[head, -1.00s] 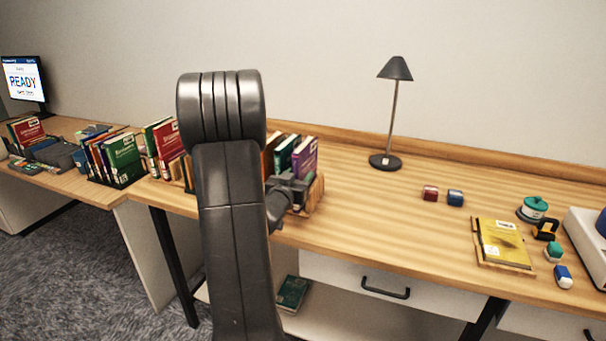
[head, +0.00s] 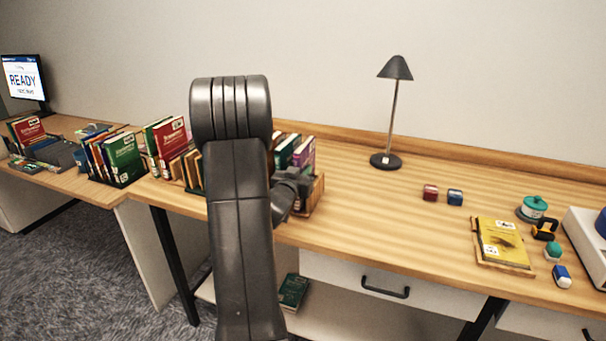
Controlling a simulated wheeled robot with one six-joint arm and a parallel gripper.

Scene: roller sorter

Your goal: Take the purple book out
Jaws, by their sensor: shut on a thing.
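The purple book (head: 308,152) stands upright at the right end of a row of books in a wooden holder (head: 318,192) on the desk. A teal-green book (head: 288,149) stands just left of it. My gripper (head: 303,183) is at the front of the purple book and is shut on it. My arm covers the left part of the holder and the books there. The fingertips are small and partly hidden by the wrist.
More book rows stand to the left, including a green book (head: 124,158) and a red book (head: 171,139). A lamp (head: 386,161) stands at the back.

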